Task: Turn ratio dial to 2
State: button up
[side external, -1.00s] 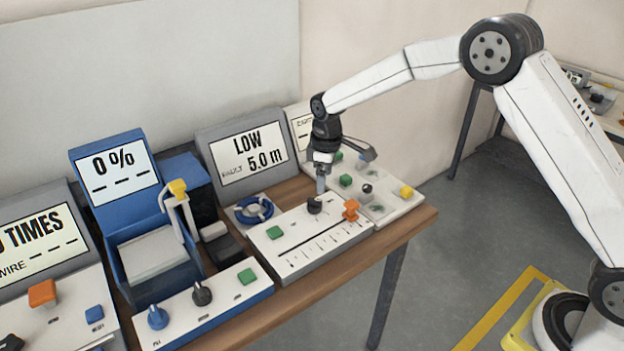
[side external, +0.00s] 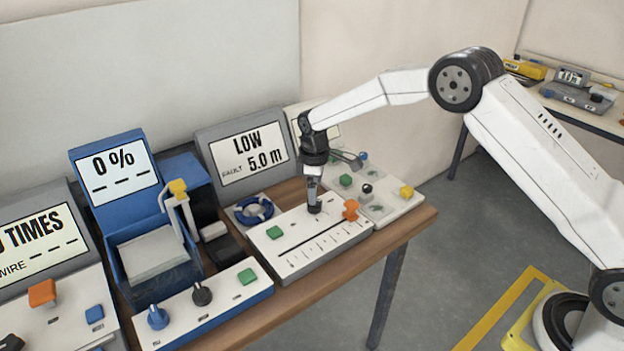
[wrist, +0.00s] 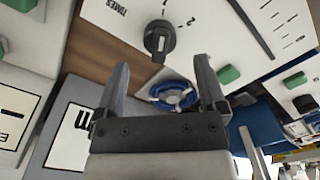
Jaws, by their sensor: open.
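The ratio dial is a black knob on a white panel. In the wrist view the dial (wrist: 159,38) lies just beyond the space between my fingertips, with a printed "2" to its upper right and "TIMES" to its upper left. I cannot tell which mark it points to.
An orange slider knob (side external: 351,209) is close to the right of my gripper. A green button (side external: 274,232) is to the left. A blue wire coil (side external: 254,210) lies behind the panel, below a screen (side external: 248,154) reading "LOW 5.0 m".

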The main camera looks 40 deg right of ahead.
jog(key=shift+f, duration=2.35)
grip_shut()
jog(key=shift+m, duration=0.4)
jog(key=m, duration=1.1)
